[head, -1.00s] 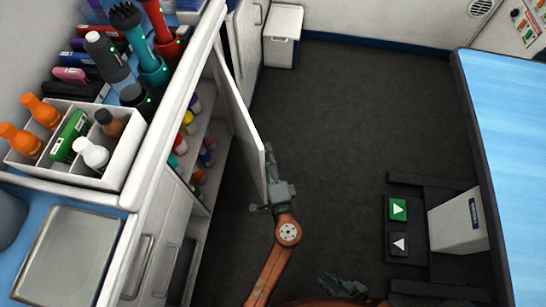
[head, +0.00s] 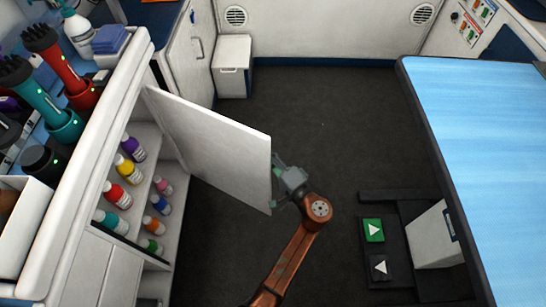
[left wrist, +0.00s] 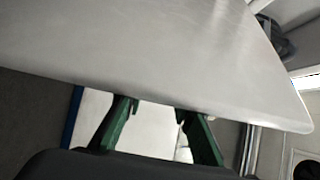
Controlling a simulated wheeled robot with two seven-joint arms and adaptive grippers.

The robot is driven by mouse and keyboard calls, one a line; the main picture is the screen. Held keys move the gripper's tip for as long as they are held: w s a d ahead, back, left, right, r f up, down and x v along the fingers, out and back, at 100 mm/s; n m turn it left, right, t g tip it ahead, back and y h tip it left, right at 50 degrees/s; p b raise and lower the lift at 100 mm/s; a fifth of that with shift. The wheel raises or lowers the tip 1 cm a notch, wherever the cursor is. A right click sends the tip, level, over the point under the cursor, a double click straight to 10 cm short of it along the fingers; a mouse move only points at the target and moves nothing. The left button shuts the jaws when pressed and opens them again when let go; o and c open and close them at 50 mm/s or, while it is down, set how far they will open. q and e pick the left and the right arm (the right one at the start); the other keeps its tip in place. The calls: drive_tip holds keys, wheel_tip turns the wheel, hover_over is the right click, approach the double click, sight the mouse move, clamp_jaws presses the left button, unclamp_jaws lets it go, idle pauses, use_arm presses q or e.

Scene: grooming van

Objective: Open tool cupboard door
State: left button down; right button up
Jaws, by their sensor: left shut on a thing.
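The tool cupboard door (head: 215,145) is a plain white panel and stands wide open, swung out over the floor from the cupboard on the left. The open cupboard (head: 180,160) shows shelves of coloured bottles. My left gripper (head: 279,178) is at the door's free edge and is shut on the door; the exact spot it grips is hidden. In the left wrist view the pale door panel (left wrist: 150,45) fills the upper part, with the green fingers (left wrist: 155,115) just below its edge. My right gripper is out of view.
Clippers and a spray bottle (head: 78,32) stand on the counter above the cupboard. A blue-topped table (head: 480,130) is on the right, with a green arrow pedal (head: 373,230) beside it. A white bin (head: 232,68) is at the back. Dark floor is clear between.

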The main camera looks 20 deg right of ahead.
use_arm(q)
drive_tip(key=shift+w+a+n+y, duration=0.2)
drive_tip(key=shift+w+n+y, duration=0.25)
drive_tip(key=shift+w, duration=0.3)
drive_tip(key=c, duration=1.7)
unclamp_jaws()
drive_tip(key=shift+c, duration=0.2)
drive_tip(key=shift+o, duration=0.4)
drive_tip(key=v, duration=0.8)
drive_tip(key=shift+d, duration=0.45)
drive_tip(key=shift+r, duration=0.15)
